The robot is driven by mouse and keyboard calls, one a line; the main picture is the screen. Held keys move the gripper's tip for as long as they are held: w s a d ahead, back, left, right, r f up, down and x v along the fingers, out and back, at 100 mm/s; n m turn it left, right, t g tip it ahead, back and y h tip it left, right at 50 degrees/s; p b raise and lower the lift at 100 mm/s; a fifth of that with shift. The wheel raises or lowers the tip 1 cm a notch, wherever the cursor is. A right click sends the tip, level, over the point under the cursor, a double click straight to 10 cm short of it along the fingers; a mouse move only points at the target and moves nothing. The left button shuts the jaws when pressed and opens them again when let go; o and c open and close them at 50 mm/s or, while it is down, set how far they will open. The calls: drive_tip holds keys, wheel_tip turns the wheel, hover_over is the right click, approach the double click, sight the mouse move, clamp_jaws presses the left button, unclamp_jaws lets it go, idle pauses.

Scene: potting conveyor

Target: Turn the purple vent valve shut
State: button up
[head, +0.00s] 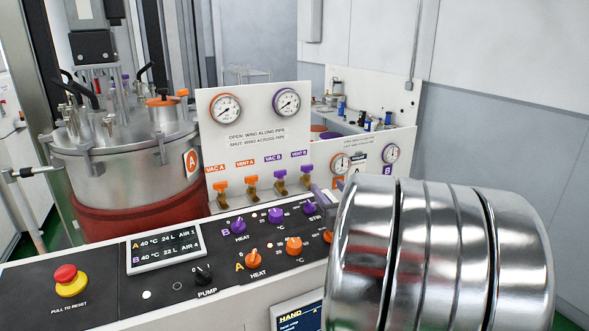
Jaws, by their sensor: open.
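The purple vent valve (307,169) is under the VENT B label on the white gauge panel. Its small purple wing sits above a brass body. The wing looks roughly upright, but it is too small to tell surely whether it lies along or across the pipe. The similar purple VAC B valve (280,175) is just left of it. Only a grey piece that looks like a fingertip of my gripper (323,200) shows, below and right of the vent valve and apart from it. My large shiny arm link hides the rest of the gripper. Nothing is seen held.
Orange valves VENT A (251,182) and VAC A (222,187) stand left of the purple ones. The black control panel (180,284) with knobs and a red emergency button (70,280) lies in front. A steel vessel (125,165) stands left.

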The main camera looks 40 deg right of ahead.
sight(308, 167)
drive_tip(key=shift+w+a, duration=0.15)
drive_tip(key=shift+w, duration=0.05)
drive_tip(key=shift+w, duration=0.1)
drive_tip(key=shift+w, duration=0.25)
drive_tip(key=x, duration=1.3)
drive_tip(key=shift+c, duration=0.6)
drive_tip(key=c, duration=0.9)
